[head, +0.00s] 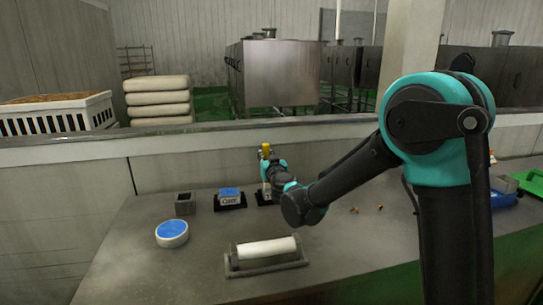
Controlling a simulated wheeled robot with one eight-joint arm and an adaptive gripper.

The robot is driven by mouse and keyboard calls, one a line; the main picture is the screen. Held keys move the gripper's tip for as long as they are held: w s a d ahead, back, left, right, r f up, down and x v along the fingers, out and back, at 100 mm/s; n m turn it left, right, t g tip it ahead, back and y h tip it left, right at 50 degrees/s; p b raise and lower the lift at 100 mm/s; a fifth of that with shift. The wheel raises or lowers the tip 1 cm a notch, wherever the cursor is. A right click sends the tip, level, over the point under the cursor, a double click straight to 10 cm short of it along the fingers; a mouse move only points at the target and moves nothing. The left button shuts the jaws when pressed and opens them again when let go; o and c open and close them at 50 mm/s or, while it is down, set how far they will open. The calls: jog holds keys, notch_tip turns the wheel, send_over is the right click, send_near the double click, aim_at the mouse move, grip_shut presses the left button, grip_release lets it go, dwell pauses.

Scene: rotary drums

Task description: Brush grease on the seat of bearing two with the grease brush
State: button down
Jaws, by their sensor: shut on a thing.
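My gripper (267,173) is at the back of the bench, small and partly hidden behind my wrist. It is shut on what looks like the grease brush (266,149), whose yellow end sticks up above it. A black base (263,199) with a pale part shows just below and behind the gripper, mostly covered by it. To its left stands a similar black base with a blue-topped, labelled block (229,198). I cannot tell which one is bearing two, nor whether the bristles touch anything. A round white tub with a blue top (172,233) stands at the front left.
A white roller (266,249) lies in a grey cradle at the front. A dark square holder (184,204) stands at the left. Small orange bits (356,210) lie right of the wrist. A green tray (534,182) is far right. A low wall runs behind the bench.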

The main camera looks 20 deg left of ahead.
jog(key=shift+x, duration=0.85)
jog(key=w+d, duration=0.1)
jog(key=d, duration=0.1)
jog(key=w+d, duration=0.1)
jog(key=d, duration=0.1)
jog(key=shift+w, duration=0.2)
jog(key=shift+s+a, duration=0.45)
jog(key=shift+a, duration=0.25)
jog(key=shift+s+a, duration=0.45)
jog(key=shift+a, duration=0.2)
jog(key=shift+s+a, duration=0.45)
jog(key=shift+a, duration=0.25)
jog(key=shift+r, duration=3.05)
